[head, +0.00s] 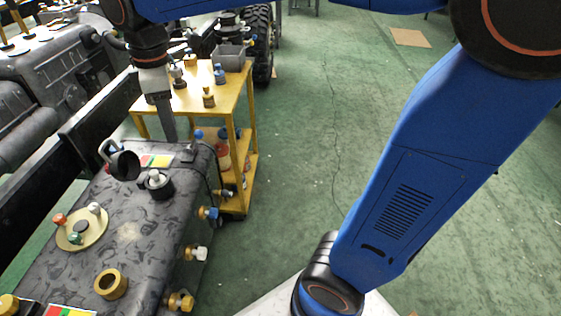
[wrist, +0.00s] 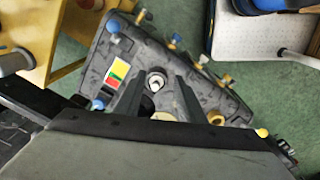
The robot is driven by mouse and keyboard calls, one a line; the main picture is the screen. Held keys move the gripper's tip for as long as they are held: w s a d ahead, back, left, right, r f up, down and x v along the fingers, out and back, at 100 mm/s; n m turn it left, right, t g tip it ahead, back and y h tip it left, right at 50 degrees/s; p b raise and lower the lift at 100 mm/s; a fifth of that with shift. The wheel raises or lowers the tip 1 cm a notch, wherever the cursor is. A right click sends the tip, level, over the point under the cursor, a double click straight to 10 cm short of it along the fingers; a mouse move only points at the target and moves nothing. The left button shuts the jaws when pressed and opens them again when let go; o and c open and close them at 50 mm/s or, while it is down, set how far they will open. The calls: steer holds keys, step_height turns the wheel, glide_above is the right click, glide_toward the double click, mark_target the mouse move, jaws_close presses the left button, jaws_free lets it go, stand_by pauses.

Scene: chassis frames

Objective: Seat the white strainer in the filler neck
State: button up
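A black filler neck (head: 161,191) stands on top of the dark tank (head: 150,235). A white strainer (head: 155,178) with a grey top is at its mouth; I cannot tell how deep it sits. The strainer also shows in the wrist view (wrist: 155,82), inside the dark ring and between my fingers in the picture. A black cap (head: 125,165) with a metal loop is open beside the neck, to its left. My gripper (head: 168,138) points down above the tank, behind the neck in the head view. Its two fingers (wrist: 157,78) are apart with nothing held.
A tan round plate (head: 72,240) with coloured knobs and a brass ring (head: 110,284) are on the tank top. Several valves (head: 195,253) stick out of its side. A yellow cart (head: 240,100) with bottles stands behind. Green floor is free at the centre.

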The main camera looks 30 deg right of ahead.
steer(key=s+d+f+m+t, duration=0.2)
steer(key=s+d+f+m, duration=0.2)
steer(key=s+d+m, duration=0.3)
steer(key=s+d+f+m+t, duration=0.1)
steer(key=s+d+f+m, duration=0.4)
steer(key=s+d+m, duration=0.3)
steer(key=s+d, duration=0.3)
steer(key=d, duration=0.1)
steer(key=shift+d+f+m+t, duration=0.2)
steer(key=shift+m+t, duration=0.1)
steer(key=shift+t, duration=0.1)
